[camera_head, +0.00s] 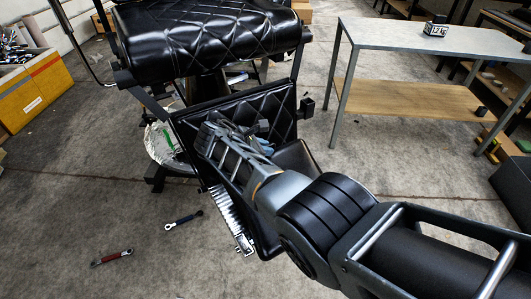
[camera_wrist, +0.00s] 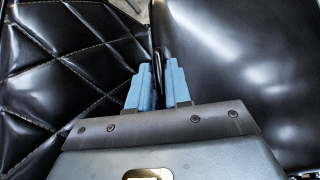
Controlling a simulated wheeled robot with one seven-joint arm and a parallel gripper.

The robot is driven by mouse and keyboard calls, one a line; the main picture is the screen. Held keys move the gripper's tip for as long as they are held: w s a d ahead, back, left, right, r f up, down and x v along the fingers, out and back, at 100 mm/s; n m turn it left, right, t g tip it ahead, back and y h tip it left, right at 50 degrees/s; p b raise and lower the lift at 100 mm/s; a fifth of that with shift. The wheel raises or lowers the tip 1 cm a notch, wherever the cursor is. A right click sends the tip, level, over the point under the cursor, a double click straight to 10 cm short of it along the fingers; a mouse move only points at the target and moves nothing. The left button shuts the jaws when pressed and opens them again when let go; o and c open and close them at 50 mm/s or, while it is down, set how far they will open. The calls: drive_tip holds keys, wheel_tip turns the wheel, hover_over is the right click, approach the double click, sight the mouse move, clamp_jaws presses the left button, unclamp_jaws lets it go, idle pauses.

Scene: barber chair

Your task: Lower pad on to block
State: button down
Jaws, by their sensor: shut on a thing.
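The quilted black pad (camera_head: 262,108) hangs tilted below the front of the barber chair's seat. In the wrist view its stitched surface (camera_wrist: 65,50) fills the left side. My gripper (camera_head: 262,146) is in front of the pad. In the wrist view its blue fingers (camera_wrist: 160,84) are shut on a thin black piece (camera_wrist: 158,68). I cannot tell whether this piece is part of the pad. My gripper and wrist hide much of the pad's middle. I cannot make out a block for certain.
The black seat (camera_head: 205,38) is above the pad. A metal table (camera_head: 440,38) stands at the right, with a small numbered box (camera_head: 435,29) on it. Two wrenches (camera_head: 183,219) (camera_head: 112,257) lie on the floor. A yellow bin (camera_head: 35,92) is at the left.

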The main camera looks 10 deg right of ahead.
drive_tip(key=shift+f+b, duration=0.4)
drive_tip(key=shift+f, duration=0.3)
drive_tip(key=shift+g, duration=0.3)
drive_tip(key=c, duration=1.3)
unclamp_jaws()
drive_tip(key=shift+r, duration=0.1)
drive_tip(key=shift+o, duration=0.4)
drive_tip(key=shift+w, duration=0.1)
drive_tip(key=shift+r, duration=0.1)
drive_tip(key=shift+r, duration=0.1)
